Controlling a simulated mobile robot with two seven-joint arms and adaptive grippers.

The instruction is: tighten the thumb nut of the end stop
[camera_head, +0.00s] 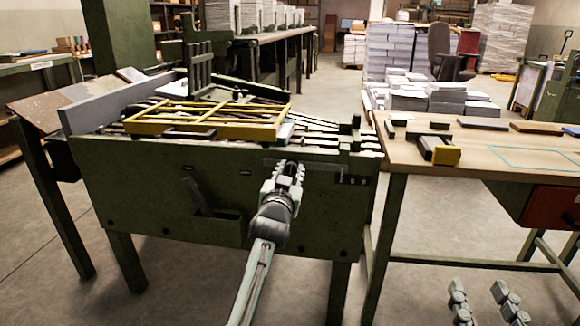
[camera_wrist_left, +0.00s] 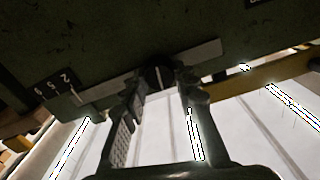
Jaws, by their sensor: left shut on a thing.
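The thumb nut (camera_wrist_left: 158,77) is a small dark round knob with a pale line across its face, on a grey metal strip (camera_wrist_left: 205,53) on the dark green machine side. My left gripper (camera_head: 291,168) is at the machine's front panel (camera_head: 150,190); in the left wrist view its fingers (camera_wrist_left: 160,90) are shut around the knob, one on each side. In the head view the gripper hides the nut. I cannot make out the end stop's body. My right gripper (camera_head: 484,300) is at the bottom right, fingers apart and empty, over the floor.
A dark number scale (camera_wrist_left: 55,84) sits beside the strip. A yellow frame (camera_head: 205,132) lies on top of the machine. A wooden table (camera_head: 480,150) with a black-and-yellow tool (camera_head: 445,154) and a red drawer box (camera_head: 550,207) stands to the right. Floor between is clear.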

